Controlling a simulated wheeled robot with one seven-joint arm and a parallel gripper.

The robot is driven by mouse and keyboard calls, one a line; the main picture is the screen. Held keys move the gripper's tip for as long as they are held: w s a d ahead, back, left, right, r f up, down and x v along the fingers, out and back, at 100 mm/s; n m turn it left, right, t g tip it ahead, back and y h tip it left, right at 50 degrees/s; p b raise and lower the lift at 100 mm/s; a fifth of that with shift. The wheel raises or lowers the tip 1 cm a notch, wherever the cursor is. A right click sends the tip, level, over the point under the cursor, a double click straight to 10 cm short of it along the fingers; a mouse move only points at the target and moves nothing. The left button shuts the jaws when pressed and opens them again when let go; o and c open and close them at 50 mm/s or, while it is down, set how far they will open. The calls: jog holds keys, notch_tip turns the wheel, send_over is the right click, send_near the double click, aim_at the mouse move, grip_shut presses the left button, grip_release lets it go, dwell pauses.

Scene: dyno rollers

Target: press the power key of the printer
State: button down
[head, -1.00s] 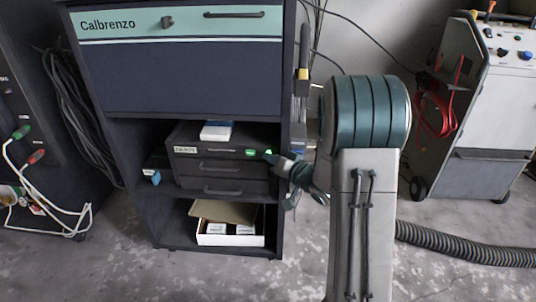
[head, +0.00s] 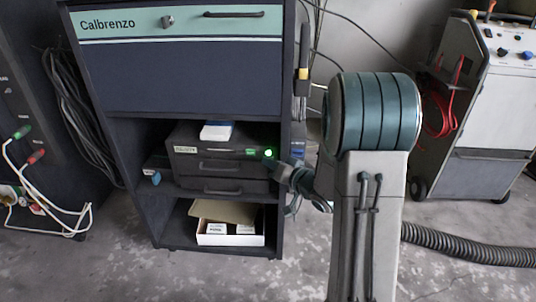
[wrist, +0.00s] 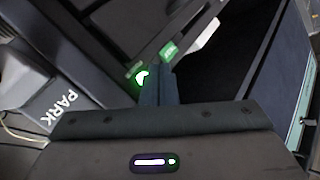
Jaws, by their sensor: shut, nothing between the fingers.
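The printer (head: 220,158) is a dark box with drawer fronts on the middle shelf of the cabinet. Its power key (head: 268,153) glows bright green at the right end of its front, beside a small green label or display (head: 252,152). In the wrist view the lit key (wrist: 142,77) is partly hidden by my fingertips, and the green label (wrist: 169,48) is just past them. My gripper (head: 270,163) is shut and empty, its tips right at the key. I cannot tell whether they touch it.
The cabinet (head: 190,75) frames the shelf closely, with its right side panel near my gripper. A white-blue box (head: 216,131) lies on the printer. An open carton (head: 229,239) stands on the shelf below. A wheeled machine (head: 490,110) is at the right.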

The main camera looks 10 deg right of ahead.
jog(key=shift+s+a, duration=0.3)
jog(key=shift+s, duration=0.7)
jog(key=shift+s+a, duration=0.3)
jog(key=shift+s, duration=0.65)
jog(key=s+d+r+g+h+p, duration=0.2)
jog(key=s+r+h+p, duration=0.15)
jog(key=r+p, duration=0.65)
jog(key=s+d+r+g+h+p, duration=0.25)
jog(key=r+h+p, duration=0.25)
jog(key=r+p, duration=0.5)
jog(key=s+a+r+n+g+p, duration=0.1)
jog(key=s+a+r+g+p, duration=0.1)
jog(key=s+r+p, duration=0.6)
jog(key=s+a+r+g+y+p, duration=0.1)
jog(key=s+a+r+g+p, duration=0.2)
jog(key=s+r+g+p, duration=0.2)
jog(key=s+r+p, duration=0.3)
jog(key=s+r, duration=0.3)
jog(key=r, duration=0.1)
jog(key=shift+n, duration=0.4)
jog(key=shift+a, duration=0.1)
